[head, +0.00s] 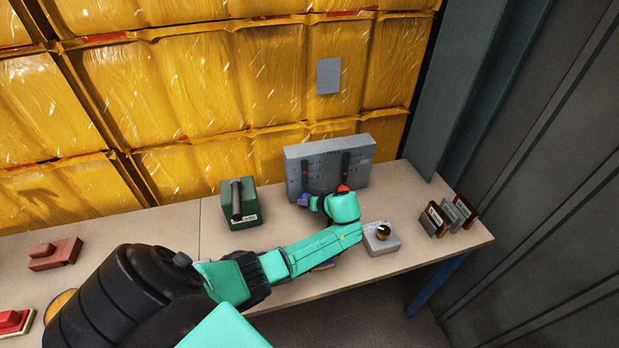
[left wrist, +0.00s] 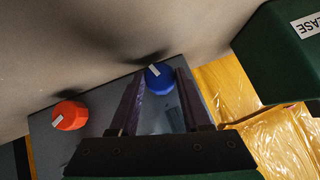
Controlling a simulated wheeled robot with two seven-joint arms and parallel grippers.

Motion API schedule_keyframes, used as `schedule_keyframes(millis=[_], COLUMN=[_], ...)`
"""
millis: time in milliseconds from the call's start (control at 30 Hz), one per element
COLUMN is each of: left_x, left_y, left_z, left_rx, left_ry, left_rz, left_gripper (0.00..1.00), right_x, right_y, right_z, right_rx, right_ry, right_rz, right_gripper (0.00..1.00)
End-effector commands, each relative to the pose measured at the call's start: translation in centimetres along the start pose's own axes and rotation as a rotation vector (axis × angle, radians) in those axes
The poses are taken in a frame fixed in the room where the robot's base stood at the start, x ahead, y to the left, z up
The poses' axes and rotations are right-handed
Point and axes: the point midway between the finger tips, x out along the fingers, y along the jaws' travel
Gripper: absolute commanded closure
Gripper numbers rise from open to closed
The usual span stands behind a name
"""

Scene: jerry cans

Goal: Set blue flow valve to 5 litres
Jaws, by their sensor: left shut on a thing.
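The blue flow valve (head: 303,199) is a small blue knob low on the front of a grey panel block (head: 298,170). In the left wrist view the blue knob (left wrist: 158,77) has a white pointer mark and sits between the dark fingertips of my left gripper (left wrist: 162,84), which is shut on it. A red-orange knob (left wrist: 70,115) with a white mark is beside it, apart from the fingers; its top also shows in the head view (head: 343,188). Two dark vertical gauges are on the panel; their readings are too small to tell. My right gripper is out of view.
A green box (head: 247,212) with a dark handle stands left of the panel. A small grey box with a brass knob (head: 382,233) and several small plates (head: 434,219) are at the right. Reddish blocks (head: 55,254) lie at the left. Yellow wrapped stacks rise behind the table.

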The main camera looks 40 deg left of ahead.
Motion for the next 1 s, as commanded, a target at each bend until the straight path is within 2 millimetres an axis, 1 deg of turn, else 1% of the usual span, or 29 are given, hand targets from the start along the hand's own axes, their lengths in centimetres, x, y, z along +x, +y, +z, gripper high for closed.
schedule_keyframes(millis=[233,500,667,1000], left_x=[-0.1,0.0,0.2,0.4], left_y=[-0.1,-0.3,-0.5,-0.8], left_z=[0.1,0.3,0.5,0.7], left_rx=[-0.052,-0.193,-0.301,-0.532], left_ry=[-0.003,-0.005,-0.006,-0.007], left_rz=[0.057,0.197,0.303,0.532], left_gripper=[1.0,1.0,1.0,1.0], right_x=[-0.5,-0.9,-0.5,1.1], right_y=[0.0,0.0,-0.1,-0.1], right_z=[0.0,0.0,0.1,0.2], right_rx=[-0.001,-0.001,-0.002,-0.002], right_ry=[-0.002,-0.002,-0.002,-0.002], right_rz=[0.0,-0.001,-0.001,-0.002], right_gripper=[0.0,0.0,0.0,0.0])
